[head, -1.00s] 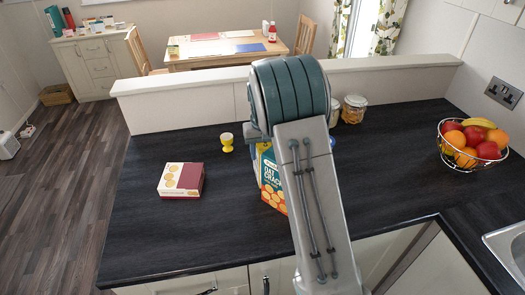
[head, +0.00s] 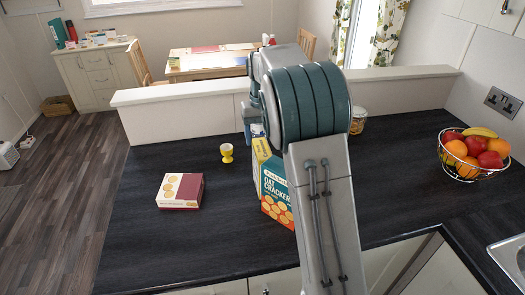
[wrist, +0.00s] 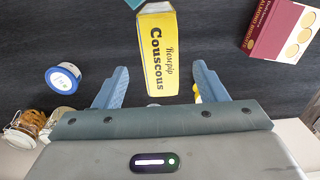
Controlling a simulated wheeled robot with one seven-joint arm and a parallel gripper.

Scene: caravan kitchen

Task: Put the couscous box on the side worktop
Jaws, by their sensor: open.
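The couscous box (wrist: 158,52) is yellow and white and shows between the two blue fingers of my gripper (wrist: 160,72) in the wrist view. The fingers are apart, one toward each side of the box; I cannot tell whether they touch it. In the head view a yellow strip of the box (head: 262,149) shows behind the teal oat crackers box (head: 275,193), and my arm hides most of my gripper. The box is on the dark worktop (head: 130,245). I cannot tell which surface is the side worktop.
The oat crackers box stands close to the couscous box. A flat maroon-and-cream box (head: 180,191), a yellow egg cup (head: 227,153), a blue-and-white tub (wrist: 63,78) and jars (wrist: 28,124) are nearby. A fruit bowl (head: 482,174) stands right. A low wall (head: 180,96) borders the back.

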